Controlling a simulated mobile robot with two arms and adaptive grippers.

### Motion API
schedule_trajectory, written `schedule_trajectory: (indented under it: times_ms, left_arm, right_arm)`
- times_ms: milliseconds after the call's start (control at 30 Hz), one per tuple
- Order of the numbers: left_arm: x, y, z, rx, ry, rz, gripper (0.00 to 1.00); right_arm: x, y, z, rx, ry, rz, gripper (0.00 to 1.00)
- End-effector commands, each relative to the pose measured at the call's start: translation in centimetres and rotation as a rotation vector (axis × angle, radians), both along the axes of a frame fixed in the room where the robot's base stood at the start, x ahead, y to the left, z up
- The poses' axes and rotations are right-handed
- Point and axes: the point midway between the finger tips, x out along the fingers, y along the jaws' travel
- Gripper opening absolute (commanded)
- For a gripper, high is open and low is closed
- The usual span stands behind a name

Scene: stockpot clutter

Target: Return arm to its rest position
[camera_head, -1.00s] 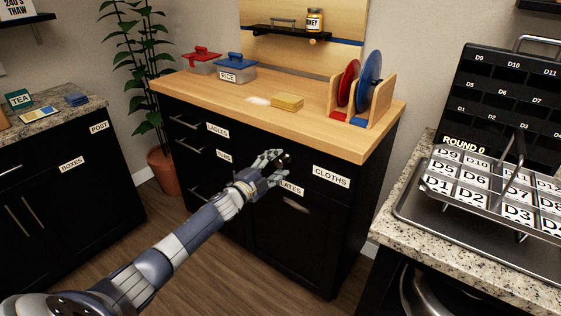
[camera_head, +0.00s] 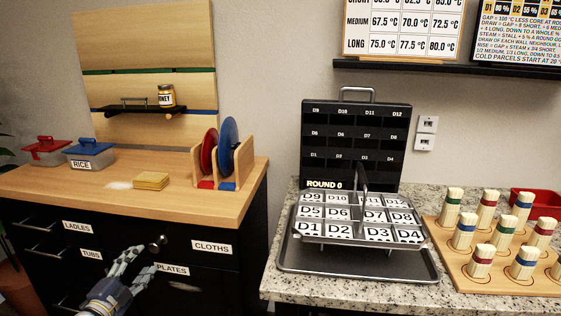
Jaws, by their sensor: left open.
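My left arm comes in at the bottom left, and its gripper (camera_head: 146,262) is open and empty. It shows in front of the black cabinet, near the drawer labels TUBS (camera_head: 91,255) and PLATES (camera_head: 172,269). A round knob (camera_head: 158,243) lies close beside the fingers; I cannot tell whether they touch. My right gripper is out of view.
The wooden counter (camera_head: 60,188) holds lidded boxes, yellow cloths (camera_head: 151,180) and a plate rack (camera_head: 246,172). To the right, a granite counter (camera_head: 290,292) bears a metal tray (camera_head: 350,270) with a labelled rack, a black board (camera_head: 357,145) and a peg board (camera_head: 440,230).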

Motion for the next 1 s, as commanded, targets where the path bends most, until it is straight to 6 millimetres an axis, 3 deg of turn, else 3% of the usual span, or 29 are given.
schedule_trajectory:
  times_ms: [267, 800, 1000]
  left_arm:
    - [1.8, -0.2, 0.0, -0.002, -0.001, 0.0, 0.52]
    - [8.1, -0.9, 0.0, -0.002, 0.0, -0.002, 0.52]
    - [8.0, -0.8, 0.0, -0.143, 0.013, -0.003, 0.52]
  right_arm:
    - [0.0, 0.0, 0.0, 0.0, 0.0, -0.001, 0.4]
    - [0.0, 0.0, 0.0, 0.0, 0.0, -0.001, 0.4]
    - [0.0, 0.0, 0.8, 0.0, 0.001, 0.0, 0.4]
